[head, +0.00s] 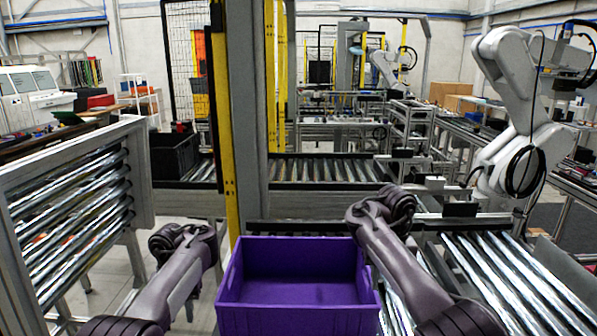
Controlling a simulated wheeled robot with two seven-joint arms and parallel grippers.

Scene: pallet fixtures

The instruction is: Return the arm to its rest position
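My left arm (178,278) rises from the bottom left and ends in view at a dark rounded joint. My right arm (395,255) rises from the bottom right and ends at a similar dark joint near the conveyor edge. I see no fingers of either gripper. An empty purple crate (298,308) stands upright between the two arms. My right arm passes in front of its right edge. My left arm is apart from its left side. What supports the crate is below the picture.
A grey post with a yellow edge (224,130) stands just behind the crate. A tilted roller rack (140,170) is at left. Roller conveyors (490,262) lie at right and behind. A white robot arm (515,100) stands at right. A black bin (173,153) sits behind the left side.

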